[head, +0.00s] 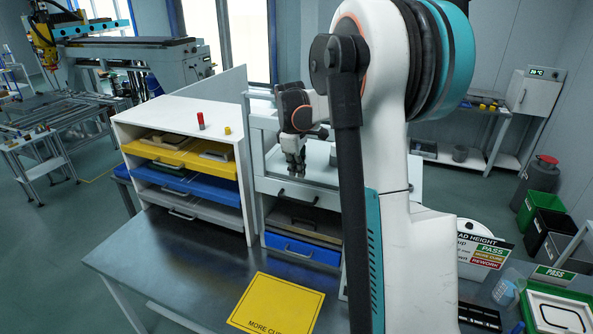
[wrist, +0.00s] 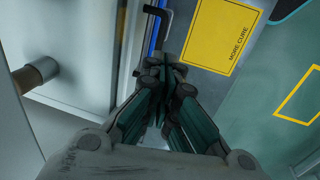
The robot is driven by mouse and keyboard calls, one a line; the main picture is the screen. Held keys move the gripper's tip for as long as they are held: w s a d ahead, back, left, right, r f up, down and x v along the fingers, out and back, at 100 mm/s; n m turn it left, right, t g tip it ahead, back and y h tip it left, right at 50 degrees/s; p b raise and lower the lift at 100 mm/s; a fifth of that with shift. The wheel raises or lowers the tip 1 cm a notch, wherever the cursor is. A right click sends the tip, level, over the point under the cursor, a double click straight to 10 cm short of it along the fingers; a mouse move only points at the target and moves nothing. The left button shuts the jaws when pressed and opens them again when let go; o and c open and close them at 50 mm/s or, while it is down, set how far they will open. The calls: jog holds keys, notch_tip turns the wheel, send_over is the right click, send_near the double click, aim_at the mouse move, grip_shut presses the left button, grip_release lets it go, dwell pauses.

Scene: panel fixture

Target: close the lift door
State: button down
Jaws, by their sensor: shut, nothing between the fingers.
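The lift door appears to be the pale framed panel (head: 270,187) right of the white drawer cabinet, with a dark bar handle (head: 297,196) on its lower rail. It is raised, with an opening below that shows a shelf and a blue drawer. My gripper (head: 295,172) points down in front of or above the rail, close to the handle; the exact gap is unclear. In the wrist view my gripper (wrist: 165,75) is shut and empty, and a black bent handle (wrist: 160,22) lies just beyond the fingertips. My arm hides the panel's right part.
The white cabinet (head: 246,165) with yellow, blue and grey trays stands directly left. A red cylinder (head: 200,121) and a small yellow piece (head: 227,130) are on its top. A yellow "MORE CURE" mat (head: 276,305) lies on the metal table (head: 185,265), otherwise clear in front.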

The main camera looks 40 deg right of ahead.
aim_at(300, 200)
jog(key=f, duration=0.3)
jog(key=d+f, duration=0.1)
jog(key=f, duration=0.3)
jog(key=w+f+p, duration=0.1)
jog(key=f, duration=0.3)
jog(key=shift+w+d+f, duration=0.1)
jog(key=shift+d+f, duration=0.1)
jog(key=shift+d, duration=0.2)
notch_tip(300, 200, down, 23)
jog(key=b, duration=1.6)
jog(key=shift+r+b, duration=0.15)
jog(key=shift+b, duration=0.15)
jog(key=shift+a, duration=0.1)
